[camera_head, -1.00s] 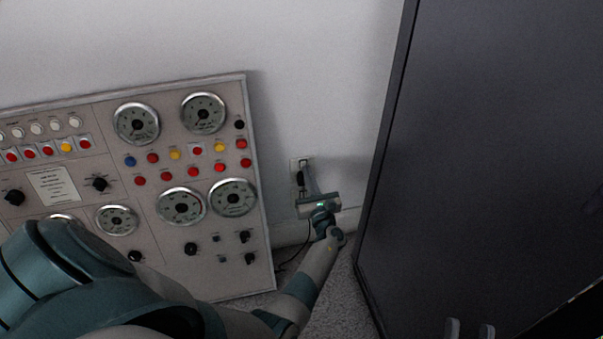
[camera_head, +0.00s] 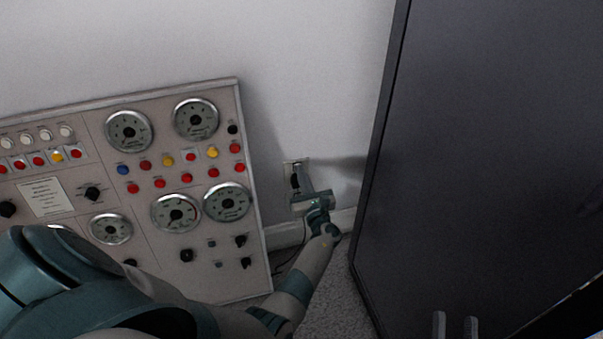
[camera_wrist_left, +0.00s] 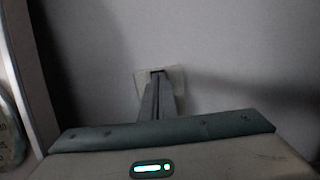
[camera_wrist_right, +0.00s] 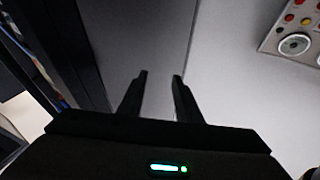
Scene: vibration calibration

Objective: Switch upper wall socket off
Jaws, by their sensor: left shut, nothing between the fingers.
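The pale wall socket plate (camera_head: 289,166) is low on the wall, right of the control panel. A dark plug or cable shape (camera_head: 295,181) shows at its left side, and its lower part is hidden by my left gripper (camera_head: 299,168). The left gripper's fingers are shut together with nothing between them. In the left wrist view the fingertips (camera_wrist_left: 158,74) overlap the plate (camera_wrist_left: 174,76) near its top; I cannot tell whether they touch it. The switch itself is too small or covered to read. My right gripper (camera_wrist_right: 161,75) is open and empty in the right wrist view.
The control panel (camera_head: 150,205) with gauges and buttons leans left of the socket. A tall dark cabinet (camera_head: 480,150) stands close on the right. A cable runs down to the carpet (camera_head: 345,300). The wall (camera_head: 300,60) above the socket is clear.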

